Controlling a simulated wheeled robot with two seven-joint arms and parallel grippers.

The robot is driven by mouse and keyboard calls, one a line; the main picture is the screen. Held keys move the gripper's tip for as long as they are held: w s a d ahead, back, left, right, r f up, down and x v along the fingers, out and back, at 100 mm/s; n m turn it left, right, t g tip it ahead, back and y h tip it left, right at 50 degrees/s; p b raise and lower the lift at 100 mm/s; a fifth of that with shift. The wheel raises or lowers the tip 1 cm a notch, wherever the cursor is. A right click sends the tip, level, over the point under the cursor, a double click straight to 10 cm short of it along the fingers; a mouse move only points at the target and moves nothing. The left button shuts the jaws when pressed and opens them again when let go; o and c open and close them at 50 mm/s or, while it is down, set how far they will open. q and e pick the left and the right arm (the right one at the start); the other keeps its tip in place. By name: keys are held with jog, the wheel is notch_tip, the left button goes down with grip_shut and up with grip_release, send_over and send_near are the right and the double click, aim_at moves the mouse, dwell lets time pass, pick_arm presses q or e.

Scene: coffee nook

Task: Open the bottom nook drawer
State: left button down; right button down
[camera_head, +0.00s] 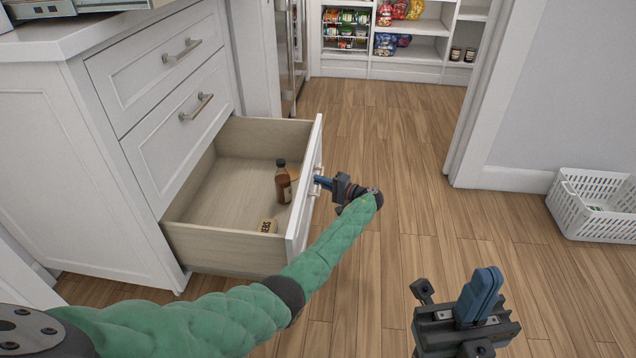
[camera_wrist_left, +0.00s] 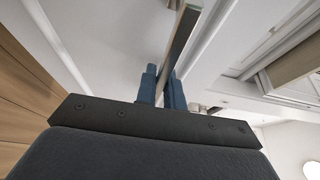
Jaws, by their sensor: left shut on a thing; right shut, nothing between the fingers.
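The bottom drawer (camera_head: 185,243) of the white cabinet is pulled well out, and its wooden inside shows. My left gripper (camera_head: 322,183) is at the outer side of the drawer front (camera_head: 304,200), shut on the drawer's handle (camera_head: 316,188), which is partly hidden. In the left wrist view the blue fingers (camera_wrist_left: 162,85) close on a metal bar (camera_wrist_left: 181,42). My right gripper (camera_head: 480,295) is shut and empty above the floor at the lower right.
Two upper drawers (camera_head: 155,62) of the cabinet are shut. A white basket (camera_head: 595,204) sits on the floor at the right by the wall. Pantry shelves (camera_head: 418,45) stand at the back. The wooden floor between is clear.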

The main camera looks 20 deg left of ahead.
pick_arm(q)
jog(key=c, duration=1.5)
grip_release()
jog(key=shift+d, duration=0.15)
jog(key=s+d+p, duration=0.1)
jog(key=d, duration=0.6)
jog(key=shift+d+p, duration=0.2)
jog(key=shift+p, duration=0.1)
jog(key=shift+s+d+f, duration=0.1)
